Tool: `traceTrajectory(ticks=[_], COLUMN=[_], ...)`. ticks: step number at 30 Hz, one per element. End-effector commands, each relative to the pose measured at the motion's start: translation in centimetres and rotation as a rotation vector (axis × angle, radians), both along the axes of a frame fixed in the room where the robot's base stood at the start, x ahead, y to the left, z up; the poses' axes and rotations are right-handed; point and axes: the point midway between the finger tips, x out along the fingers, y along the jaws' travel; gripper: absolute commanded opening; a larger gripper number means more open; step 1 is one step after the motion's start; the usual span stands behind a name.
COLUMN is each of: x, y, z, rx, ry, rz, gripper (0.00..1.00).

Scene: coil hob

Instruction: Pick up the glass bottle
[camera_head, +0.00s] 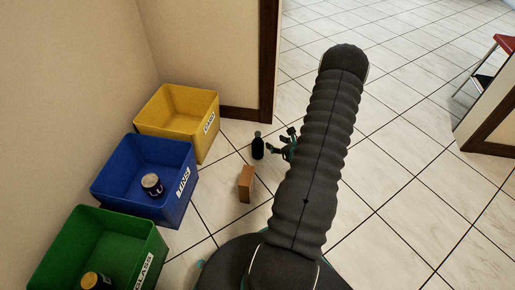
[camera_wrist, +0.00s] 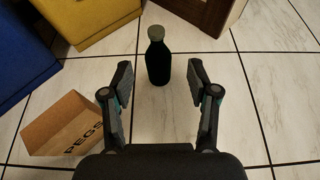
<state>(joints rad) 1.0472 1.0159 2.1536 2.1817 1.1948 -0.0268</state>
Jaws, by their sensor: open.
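The dark glass bottle (camera_head: 257,147) stands upright on the tiled floor, in front of the yellow bin. In the wrist view the bottle (camera_wrist: 158,58) has a grey-green cap and stands ahead of my gripper, centred between the fingers. My gripper (camera_wrist: 158,92) is open and empty, and its fingertips appear to reach the near side of the bottle without touching it. In the head view my gripper (camera_head: 288,145) shows just right of the bottle, partly hidden by my arm.
A cardboard box marked PEGS (camera_head: 246,184) lies close by, left of my gripper in the wrist view (camera_wrist: 66,128). Yellow (camera_head: 180,137), blue (camera_head: 138,206) and green (camera_head: 92,262) bins line the wall. A brown door frame (camera_head: 262,80) is behind.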

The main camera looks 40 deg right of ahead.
Motion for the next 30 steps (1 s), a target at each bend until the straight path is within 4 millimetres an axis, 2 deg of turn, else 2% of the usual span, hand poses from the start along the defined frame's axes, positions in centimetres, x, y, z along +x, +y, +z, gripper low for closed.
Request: traceTrajectory(ticks=[4,13,23,30], x=[1.5,6.3,8.5,11.6], y=[-0.2,-0.6,-0.5,-0.2], z=[-1.0,-2.9,-3.8,-5.0], rx=[0.002,0.002,0.002,0.000], ry=[0.002,0.001,0.001,0.000], rz=[-0.006,-0.006,-0.006,-0.004], gripper=[0.60,0.60,0.60,0.60])
